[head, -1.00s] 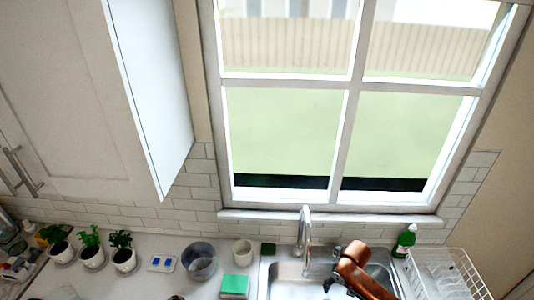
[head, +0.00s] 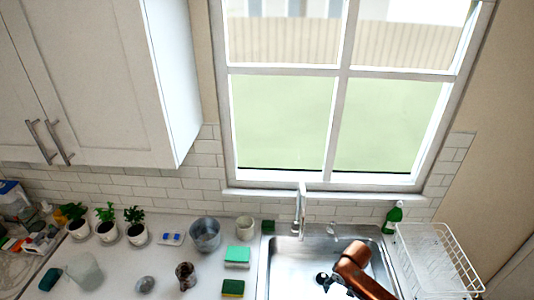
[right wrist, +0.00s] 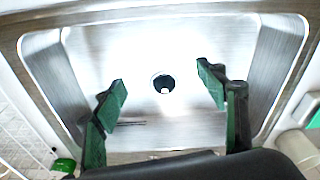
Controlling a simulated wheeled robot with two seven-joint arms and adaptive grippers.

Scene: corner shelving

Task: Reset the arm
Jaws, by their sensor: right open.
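My right arm (head: 358,268), copper-coloured, reaches over the metal sink (head: 285,252) in the head view. Its dark gripper (head: 327,282) is small there and over the basin. In the right wrist view the gripper (right wrist: 162,85) has its two green-padded fingers wide apart, with nothing between them. The drain (right wrist: 163,84) of the sink shows beyond and between the fingertips. My left gripper is in neither view.
A tap (head: 300,208) stands behind the sink. A white wire rack (head: 436,262) and green bottle (head: 393,217) are at its right.

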